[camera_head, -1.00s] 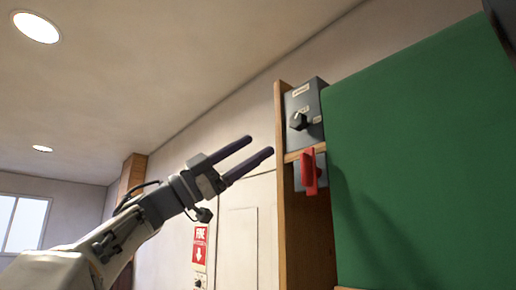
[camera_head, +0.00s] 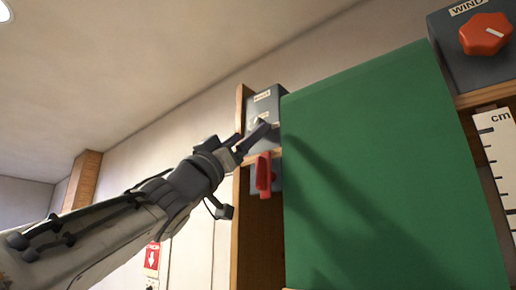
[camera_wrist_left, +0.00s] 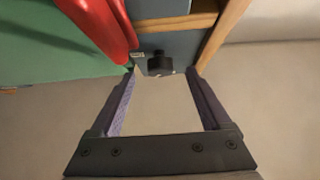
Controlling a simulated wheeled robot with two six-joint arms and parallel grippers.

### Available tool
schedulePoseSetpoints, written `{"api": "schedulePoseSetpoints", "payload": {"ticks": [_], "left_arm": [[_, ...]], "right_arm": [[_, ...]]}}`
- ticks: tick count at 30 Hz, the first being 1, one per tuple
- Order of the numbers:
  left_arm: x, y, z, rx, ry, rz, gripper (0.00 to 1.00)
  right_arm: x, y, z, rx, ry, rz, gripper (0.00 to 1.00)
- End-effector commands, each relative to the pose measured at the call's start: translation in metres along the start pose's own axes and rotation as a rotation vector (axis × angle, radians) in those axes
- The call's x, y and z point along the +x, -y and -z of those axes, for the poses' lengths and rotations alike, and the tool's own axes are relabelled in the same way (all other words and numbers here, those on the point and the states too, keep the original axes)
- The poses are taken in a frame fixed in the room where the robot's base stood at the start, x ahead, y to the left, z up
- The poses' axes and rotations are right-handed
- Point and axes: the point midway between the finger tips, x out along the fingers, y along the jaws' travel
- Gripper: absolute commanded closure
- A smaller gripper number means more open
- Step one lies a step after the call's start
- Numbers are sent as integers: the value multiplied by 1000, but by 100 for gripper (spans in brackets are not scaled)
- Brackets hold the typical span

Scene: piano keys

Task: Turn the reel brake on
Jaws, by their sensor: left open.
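A grey box (camera_head: 264,108) with a small label is mounted high beside a green panel. Its black knob (camera_wrist_left: 159,65) shows in the left wrist view between my fingertips, a little beyond them; in the head view my fingers mostly hide it. Below that box is a red lever (camera_head: 264,175) on a second grey box; it looms large in the left wrist view (camera_wrist_left: 98,25). No readable label shows which control is the reel brake. My left gripper (camera_head: 256,137) is open and empty, in front of the knob box. My right gripper is not in view.
The green panel (camera_head: 385,180) stands close to the right of the controls. A wooden post (camera_head: 241,225) borders them on the left. An orange knob (camera_head: 485,34) marked WIND and a cm scale (camera_head: 497,160) are at the far right.

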Motion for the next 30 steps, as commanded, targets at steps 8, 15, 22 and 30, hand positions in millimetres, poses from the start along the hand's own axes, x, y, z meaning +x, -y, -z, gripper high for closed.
{"api": "schedulePoseSetpoints", "payload": {"ticks": [8, 15, 22, 30], "left_arm": [[27, 0, 1, 0, 0, 0, 19], [28, 0, 0, 1, 0, 0, 19], [27, 0, 0, 1, -1, 0, 92], [28, 1, 0, 15, 0, -13, 100]], "right_arm": [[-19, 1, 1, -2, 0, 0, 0], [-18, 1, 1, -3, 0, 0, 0], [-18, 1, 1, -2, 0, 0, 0], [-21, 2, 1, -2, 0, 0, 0]]}}
